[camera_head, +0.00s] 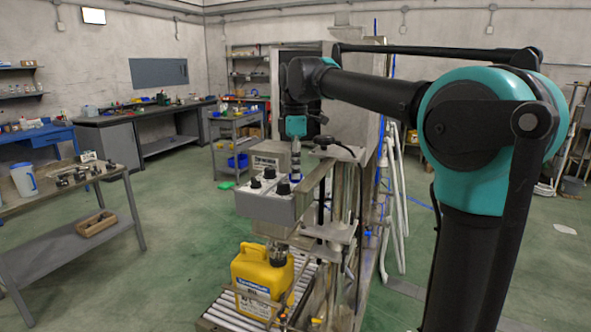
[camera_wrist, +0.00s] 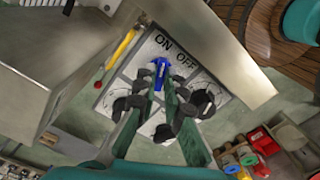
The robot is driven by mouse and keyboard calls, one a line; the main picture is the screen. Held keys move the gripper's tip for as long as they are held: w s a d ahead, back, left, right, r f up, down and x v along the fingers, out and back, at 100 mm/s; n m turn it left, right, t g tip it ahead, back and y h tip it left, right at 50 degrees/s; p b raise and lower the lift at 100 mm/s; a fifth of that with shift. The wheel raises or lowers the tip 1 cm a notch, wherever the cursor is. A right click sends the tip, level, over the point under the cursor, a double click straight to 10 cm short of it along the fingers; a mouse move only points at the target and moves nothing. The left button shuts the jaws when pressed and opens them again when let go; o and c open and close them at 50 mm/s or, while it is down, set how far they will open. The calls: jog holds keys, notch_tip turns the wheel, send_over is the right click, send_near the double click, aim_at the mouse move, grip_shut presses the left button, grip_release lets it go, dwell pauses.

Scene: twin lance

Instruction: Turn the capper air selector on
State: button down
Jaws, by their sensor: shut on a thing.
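The control box (camera_head: 265,206) is a grey box with a pale top panel and several black knobs. In the wrist view its panel (camera_wrist: 190,131) carries the words ON, at left, and OFF, at right. The blue selector handle (camera_wrist: 160,70) stands just below these words, its upper end pointing up between them. My gripper (camera_wrist: 160,88) has its two fingers on either side of the blue handle and is shut on it. In the head view my gripper (camera_head: 295,174) reaches down onto the right side of the box; the handle's lower part is hidden by the fingers.
Black knobs (camera_wrist: 203,102) sit close beside my fingers on the panel. A metal plate edge (camera_wrist: 226,55) runs along the panel's upper right. A yellow jug (camera_head: 262,274) stands on rollers below the box. A metal cabinet (camera_head: 350,110) stands behind.

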jog(key=shift+n, duration=0.4)
jog(key=c, duration=1.6)
grip_release()
jog(key=shift+r, duration=0.1)
notch_tip(320, 180, up, 12)
jog(key=shift+f, duration=0.1)
